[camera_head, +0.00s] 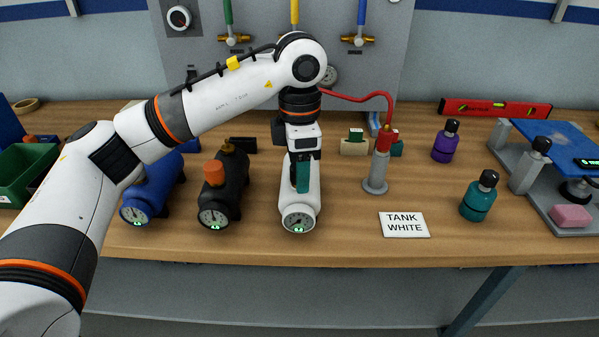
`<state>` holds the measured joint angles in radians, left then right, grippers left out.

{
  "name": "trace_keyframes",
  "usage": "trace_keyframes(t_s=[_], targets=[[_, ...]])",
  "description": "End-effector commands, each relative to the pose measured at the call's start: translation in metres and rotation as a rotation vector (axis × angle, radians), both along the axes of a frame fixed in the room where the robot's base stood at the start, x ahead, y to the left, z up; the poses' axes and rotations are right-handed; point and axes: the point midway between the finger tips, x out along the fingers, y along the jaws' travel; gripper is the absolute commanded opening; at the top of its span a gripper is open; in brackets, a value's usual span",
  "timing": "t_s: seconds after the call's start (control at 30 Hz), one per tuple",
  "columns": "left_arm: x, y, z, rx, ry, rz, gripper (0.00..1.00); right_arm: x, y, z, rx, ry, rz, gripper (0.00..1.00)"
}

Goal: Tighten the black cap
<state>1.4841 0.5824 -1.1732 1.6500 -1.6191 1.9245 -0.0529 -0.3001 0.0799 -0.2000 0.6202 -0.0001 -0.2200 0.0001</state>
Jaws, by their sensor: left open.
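A white tank (299,208) with a round gauge on its front end lies on the bench in the middle. My left gripper (302,186) is open and points straight down over the top of this tank. The gripper hides the top of the tank, and I cannot make out a black cap there or tell whether the fingers touch anything. Black caps show on a purple bottle (445,146), a teal bottle (477,201) and a grey bottle (529,174) at the right. My right gripper is out of view.
A black tank (223,190) with an orange knob and a blue tank (154,190) lie to the left. A grey stand (375,187) with a red top and hose, and a "TANK WHITE" card (404,225), are at the right. A green bin (28,172) stands far left.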

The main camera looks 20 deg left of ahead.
Motion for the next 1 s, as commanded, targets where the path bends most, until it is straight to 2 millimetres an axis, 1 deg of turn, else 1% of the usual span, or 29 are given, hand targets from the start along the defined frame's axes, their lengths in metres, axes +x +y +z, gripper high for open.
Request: trace_keyframes(t_s=[0.03, 0.13, 0.47, 0.7, 0.77, 1.0], targets=[[0.0, -0.0001, -0.0001, 0.0, 0.0, 0.057, 0.53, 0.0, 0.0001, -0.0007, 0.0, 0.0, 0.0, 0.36], [0.0, -0.0001, 0.0, 0.0, 0.0, 0.139, 0.53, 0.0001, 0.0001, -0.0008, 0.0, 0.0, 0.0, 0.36], [0.0, -0.0001, 0.0001, 0.0, 0.0, 0.179, 0.53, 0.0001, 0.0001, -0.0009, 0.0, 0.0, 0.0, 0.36], [0.0, -0.0001, 0.0, 0.0, 0.0, 0.446, 0.53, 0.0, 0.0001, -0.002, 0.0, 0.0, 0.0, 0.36], [-0.0001, 0.0, 0.0001, 0.0, 0.0, 0.489, 0.53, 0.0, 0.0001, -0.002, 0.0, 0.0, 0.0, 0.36], [-0.0001, 0.0, 0.0002, 0.0, 0.0, 0.512, 0.53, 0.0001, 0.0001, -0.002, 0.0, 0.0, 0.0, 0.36]])
